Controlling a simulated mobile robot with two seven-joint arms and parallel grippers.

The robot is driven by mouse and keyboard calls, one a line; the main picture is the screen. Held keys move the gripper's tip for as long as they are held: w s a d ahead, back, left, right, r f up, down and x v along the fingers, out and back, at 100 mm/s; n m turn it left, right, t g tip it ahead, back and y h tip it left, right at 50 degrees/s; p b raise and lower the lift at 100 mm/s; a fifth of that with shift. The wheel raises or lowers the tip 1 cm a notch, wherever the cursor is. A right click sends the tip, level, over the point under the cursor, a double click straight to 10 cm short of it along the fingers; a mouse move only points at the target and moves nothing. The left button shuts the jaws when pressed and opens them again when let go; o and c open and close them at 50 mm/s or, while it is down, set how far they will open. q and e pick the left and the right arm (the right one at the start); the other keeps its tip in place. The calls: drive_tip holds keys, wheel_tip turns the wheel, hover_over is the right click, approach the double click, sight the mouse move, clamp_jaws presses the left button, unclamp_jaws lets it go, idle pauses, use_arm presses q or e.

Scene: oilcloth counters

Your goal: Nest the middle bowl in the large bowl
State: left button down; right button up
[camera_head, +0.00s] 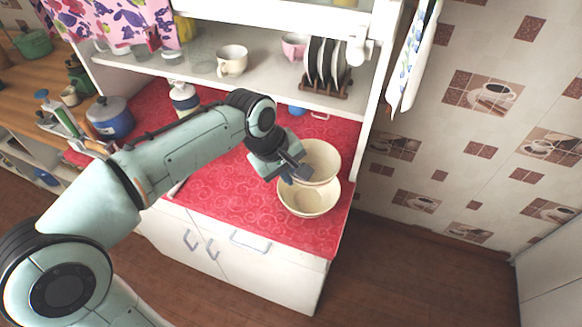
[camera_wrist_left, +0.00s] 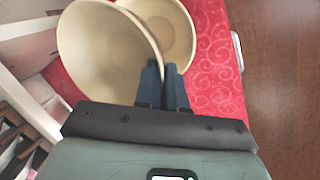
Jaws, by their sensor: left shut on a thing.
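Two cream bowls are at the right end of the red counter. My left gripper (camera_head: 299,174) is shut on the rim of the middle bowl (camera_head: 322,158), at its near left side. The held bowl looks tilted and is behind the large bowl in the head view, overlapping its far rim. I cannot tell whether they touch. The large bowl (camera_head: 308,200) sits upright near the counter's front edge and looks empty. In the left wrist view the fingers (camera_wrist_left: 163,72) pinch the rim of the middle bowl (camera_wrist_left: 100,50), which partly covers the large bowl (camera_wrist_left: 172,25). My right gripper is not in view.
The shelf above the counter (camera_head: 240,233) holds a cream mug (camera_head: 232,60), a pink cup (camera_head: 294,46) and a plate rack (camera_head: 326,86). A white side post (camera_head: 374,90) stands right of the bowls. A blue pot (camera_head: 110,117) is at left.

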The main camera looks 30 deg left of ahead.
use_arm(q)
drive_tip(key=shift+a, duration=0.1)
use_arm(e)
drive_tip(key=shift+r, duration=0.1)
use_arm(q)
drive_tip(key=shift+f+b, duration=1.4)
drive_tip(key=shift+f, duration=0.7)
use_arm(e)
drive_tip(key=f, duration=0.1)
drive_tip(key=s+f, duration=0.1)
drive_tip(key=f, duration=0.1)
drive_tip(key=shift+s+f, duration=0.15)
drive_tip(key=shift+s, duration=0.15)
use_arm(q)
drive_tip(key=shift+f+b, duration=1.35)
drive_tip(key=shift+f, duration=0.85)
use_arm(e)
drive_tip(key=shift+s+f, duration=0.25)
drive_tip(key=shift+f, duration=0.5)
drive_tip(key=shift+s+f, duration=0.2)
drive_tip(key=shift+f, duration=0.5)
use_arm(q)
drive_tip(key=shift+s+f, duration=0.15)
drive_tip(key=shift+f, duration=0.1)
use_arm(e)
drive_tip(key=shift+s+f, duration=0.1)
